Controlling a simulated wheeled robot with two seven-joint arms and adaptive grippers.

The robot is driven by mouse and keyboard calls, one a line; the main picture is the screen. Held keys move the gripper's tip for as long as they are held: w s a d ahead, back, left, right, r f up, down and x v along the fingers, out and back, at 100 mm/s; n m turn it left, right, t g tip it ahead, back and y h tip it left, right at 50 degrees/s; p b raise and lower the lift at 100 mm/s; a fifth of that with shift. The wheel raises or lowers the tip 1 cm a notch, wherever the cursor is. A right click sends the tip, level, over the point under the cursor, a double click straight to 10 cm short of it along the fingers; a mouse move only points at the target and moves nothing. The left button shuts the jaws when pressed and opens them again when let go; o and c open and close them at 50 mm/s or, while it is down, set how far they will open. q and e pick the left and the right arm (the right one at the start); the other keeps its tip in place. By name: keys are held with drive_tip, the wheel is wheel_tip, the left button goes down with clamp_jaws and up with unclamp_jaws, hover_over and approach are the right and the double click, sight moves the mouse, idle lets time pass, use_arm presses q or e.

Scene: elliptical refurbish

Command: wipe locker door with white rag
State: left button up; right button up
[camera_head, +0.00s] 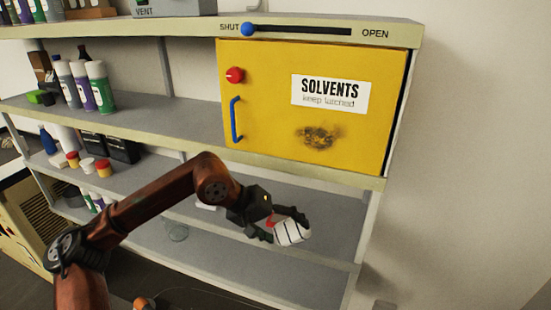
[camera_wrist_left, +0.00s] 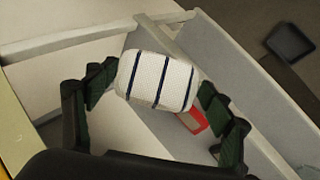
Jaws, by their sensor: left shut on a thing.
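The yellow locker door (camera_head: 270,85) is closed under the top shelf, with a "SOLVENTS keep latched" label, a red knob (camera_head: 235,75) and a blue handle (camera_head: 236,120). A dark smudge (camera_head: 319,137) marks its lower right part. My left gripper (camera_head: 289,226) is below the door, in front of the lower shelves. It is shut on the white rag (camera_head: 292,234), which has dark stripes. In the left wrist view the rag (camera_wrist_left: 158,80) sits between the two fingers of the left gripper (camera_wrist_left: 157,92). My right gripper is in neither view.
A blue slider knob (camera_head: 248,29) stands at the SHUT end of its slot above the door. Spray cans (camera_head: 98,87) and small jars (camera_head: 103,168) stand on the shelves at left. A red item (camera_wrist_left: 193,121) lies beyond the rag. The wall (camera_head: 470,130) at right is bare.

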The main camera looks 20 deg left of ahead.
use_arm(q)
wheel_tip(320, 180, up, 15)
drive_tip(key=n+t, duration=0.1)
drive_tip(key=t, duration=0.4)
wheel_tip(320, 180, up, 10)
drive_tip(key=t, duration=0.3)
hover_over(283, 234)
drive_tip(key=s+a, duration=0.1)
drive_tip(key=shift+n+y, duration=0.3)
drive_tip(key=shift+w+f+p, duration=0.15)
drive_tip(key=shift+w+p, duration=0.55)
drive_tip(key=shift+w, duration=1.65)
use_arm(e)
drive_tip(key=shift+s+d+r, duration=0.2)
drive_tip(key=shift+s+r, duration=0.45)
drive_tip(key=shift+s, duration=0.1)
use_arm(q)
drive_tip(key=shift+w+p, duration=0.4)
drive_tip(key=shift+w, duration=0.5)
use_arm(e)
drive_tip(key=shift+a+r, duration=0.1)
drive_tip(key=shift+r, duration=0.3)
